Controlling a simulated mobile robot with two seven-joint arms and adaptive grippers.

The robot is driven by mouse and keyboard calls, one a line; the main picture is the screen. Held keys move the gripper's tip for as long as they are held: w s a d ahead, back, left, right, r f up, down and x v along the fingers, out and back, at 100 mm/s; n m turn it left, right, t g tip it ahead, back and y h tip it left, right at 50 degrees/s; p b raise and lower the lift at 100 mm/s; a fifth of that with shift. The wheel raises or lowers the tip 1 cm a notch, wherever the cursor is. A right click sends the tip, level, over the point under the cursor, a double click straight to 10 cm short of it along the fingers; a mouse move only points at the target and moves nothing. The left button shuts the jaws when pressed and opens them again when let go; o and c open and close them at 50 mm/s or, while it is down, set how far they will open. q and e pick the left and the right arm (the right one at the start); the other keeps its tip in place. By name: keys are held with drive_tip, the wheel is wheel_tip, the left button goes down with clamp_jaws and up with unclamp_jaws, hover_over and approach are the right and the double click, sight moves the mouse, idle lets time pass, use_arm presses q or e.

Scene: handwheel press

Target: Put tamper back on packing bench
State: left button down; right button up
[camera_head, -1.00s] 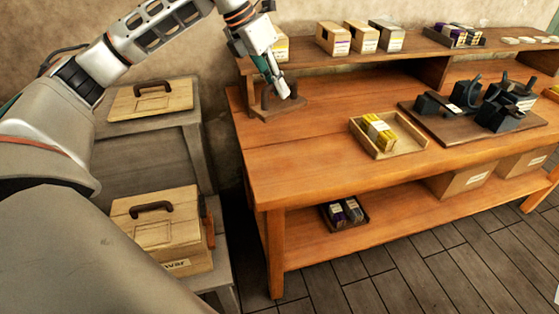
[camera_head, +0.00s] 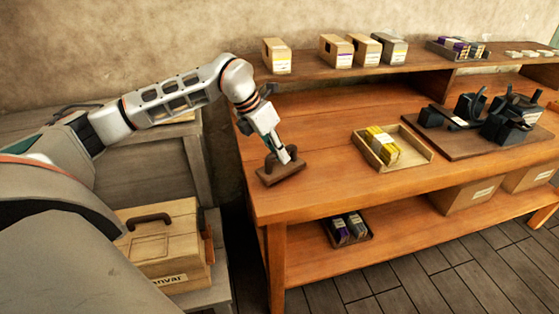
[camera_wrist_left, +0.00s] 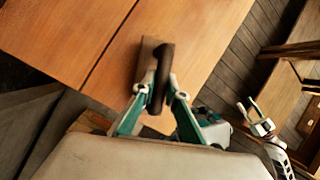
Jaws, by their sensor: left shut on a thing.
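The tamper (camera_head: 283,174) is a flat brown block with a dark arched handle. It is at the left end of the packing bench (camera_head: 330,185), near its front left corner. My left gripper (camera_head: 286,157) is shut on the handle from above. In the left wrist view the handle (camera_wrist_left: 163,72) sits between the fingertips (camera_wrist_left: 160,92), with part of the block behind it. I cannot tell whether the block touches the bench top or is just above it. My right gripper (camera_wrist_left: 258,116) shows small in the left wrist view, its fingers apart and empty.
A wooden tray (camera_head: 420,152) with yellow packets and a dark press board (camera_head: 470,148) stand to the right on the bench. Boxes (camera_head: 335,50) line the raised back shelf. A handled wooden box (camera_head: 160,235) is at the left. Bench top around the tamper is clear.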

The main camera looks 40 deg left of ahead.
use_arm(q)
drive_tip(key=shift+f, duration=1.2)
drive_tip(key=shift+f, duration=0.15)
drive_tip(key=c, duration=2)
unclamp_jaws()
drive_tip(key=shift+c, duration=0.2)
